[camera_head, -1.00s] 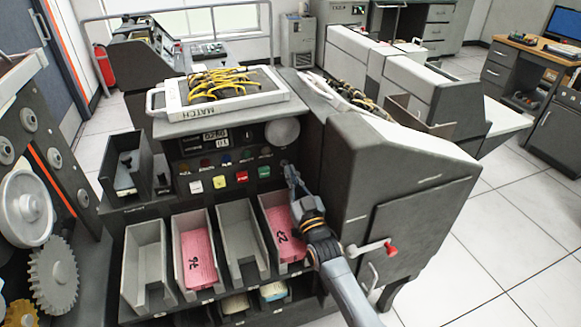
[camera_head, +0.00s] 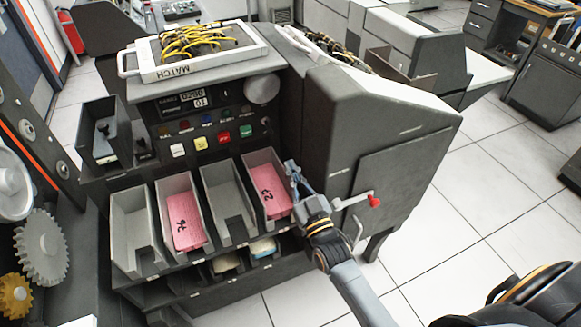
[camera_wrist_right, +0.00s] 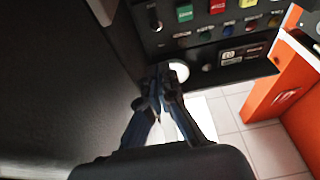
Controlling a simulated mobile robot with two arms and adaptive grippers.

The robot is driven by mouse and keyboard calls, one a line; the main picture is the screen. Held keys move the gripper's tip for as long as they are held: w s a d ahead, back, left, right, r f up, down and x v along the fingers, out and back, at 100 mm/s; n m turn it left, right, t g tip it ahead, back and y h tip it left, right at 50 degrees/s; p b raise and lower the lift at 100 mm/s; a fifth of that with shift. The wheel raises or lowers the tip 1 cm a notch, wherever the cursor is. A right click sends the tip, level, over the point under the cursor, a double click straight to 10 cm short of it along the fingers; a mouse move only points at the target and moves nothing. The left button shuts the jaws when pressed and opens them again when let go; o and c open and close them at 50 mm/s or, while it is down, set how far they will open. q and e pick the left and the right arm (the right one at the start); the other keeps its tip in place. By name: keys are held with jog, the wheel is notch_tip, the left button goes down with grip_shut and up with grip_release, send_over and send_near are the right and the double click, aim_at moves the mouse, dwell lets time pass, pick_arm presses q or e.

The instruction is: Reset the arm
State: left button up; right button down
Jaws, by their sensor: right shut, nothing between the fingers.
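My right arm comes in from the bottom right of the head view. Its gripper (camera_head: 292,170) is shut and empty, beside the rightmost card bin of the dark machine. In the right wrist view the shut fingers (camera_wrist_right: 162,82) point toward the machine's button panel (camera_wrist_right: 215,25). A dark surface fills the left of that view. My left gripper is not in view.
Pink card stacks lie in two bins (camera_head: 183,222) (camera_head: 270,190); two other bins (camera_head: 137,228) (camera_head: 228,200) look empty. The MATCH plugboard tray (camera_head: 195,68) sits on top. A red-tipped lever (camera_head: 374,201) sticks out near my forearm. Open floor lies right.

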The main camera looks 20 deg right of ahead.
dwell(0.3)
jog(key=s+a+f+g, duration=0.2)
jog(key=s+f+g, duration=0.7)
jog(key=s+g, duration=0.15)
jog(key=s+d+f+g+h, duration=0.15)
jog(key=s+g, duration=0.55)
jog(key=s, duration=1.1)
notch_tip(320, 180, down, 24)
jog(key=s+n+g, duration=0.1)
jog(key=g, duration=0.1)
jog(key=s+d+f+p, duration=0.1)
jog(key=s+d+f, duration=0.2)
jog(key=s+f, duration=1.4)
jog(key=shift+s+d+g+p, duration=0.15)
jog(key=shift+s+g+p, duration=0.1)
jog(key=shift+g+p, duration=0.15)
